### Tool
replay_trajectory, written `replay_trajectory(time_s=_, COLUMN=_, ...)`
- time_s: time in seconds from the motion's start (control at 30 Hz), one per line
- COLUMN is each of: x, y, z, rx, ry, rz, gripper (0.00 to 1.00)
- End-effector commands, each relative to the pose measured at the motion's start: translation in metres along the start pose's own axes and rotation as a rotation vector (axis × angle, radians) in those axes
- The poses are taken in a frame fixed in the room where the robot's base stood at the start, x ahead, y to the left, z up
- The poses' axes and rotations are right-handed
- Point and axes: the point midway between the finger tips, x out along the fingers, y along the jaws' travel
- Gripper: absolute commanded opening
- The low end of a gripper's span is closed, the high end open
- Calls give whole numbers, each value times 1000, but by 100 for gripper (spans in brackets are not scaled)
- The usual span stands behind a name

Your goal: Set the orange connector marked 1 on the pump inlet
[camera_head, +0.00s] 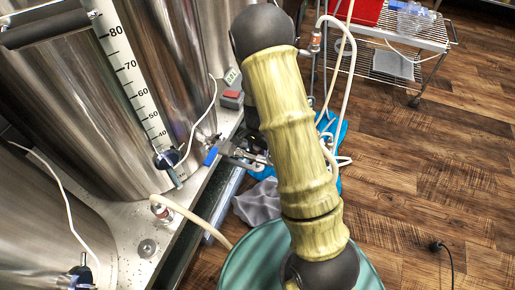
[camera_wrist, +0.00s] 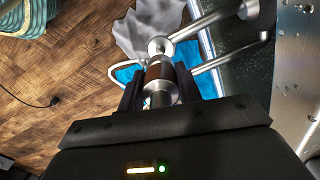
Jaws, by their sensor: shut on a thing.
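My gripper (camera_wrist: 159,82) shows in the wrist view with its two dark fingers on either side of a metal connector (camera_wrist: 160,88), shut on it. The connector has a dark orange-brown band around its middle; no number is legible on it. Its far end is in line with a round metal pipe end (camera_wrist: 158,46), close to or touching it; I cannot tell whether it is seated. A metal pipe runs from there to the upper right. In the head view my arm hides the gripper, and I cannot make out the pump inlet clearly.
Metal fittings with a blue handle (camera_head: 211,156) stick out from the tank bench. A hose connector with an orange-red band (camera_head: 161,209) stands on the bench; another (camera_head: 315,41) hangs by the steel cart (camera_head: 390,66). A grey cloth (camera_head: 257,203) lies below. The wooden floor at right is mostly clear.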

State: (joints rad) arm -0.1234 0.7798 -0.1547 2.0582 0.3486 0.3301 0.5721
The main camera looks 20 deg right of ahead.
Motion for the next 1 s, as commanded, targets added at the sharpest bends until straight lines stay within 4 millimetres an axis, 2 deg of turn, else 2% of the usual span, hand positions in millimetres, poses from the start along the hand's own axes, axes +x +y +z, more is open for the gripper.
replay_trajectory(time_s=0.03, x=10, y=0, z=0, rx=0, ry=0, rz=0, gripper=3)
replay_trajectory(time_s=0.1, x=17, y=0, z=0, rx=0, ry=0, rz=0, gripper=3)
replay_trajectory(time_s=0.4, x=37, y=0, z=0, rx=0, ry=1, rz=-1, gripper=3)
replay_trajectory(time_s=1.0, x=40, y=0, z=0, rx=0, ry=0, rz=0, gripper=3)
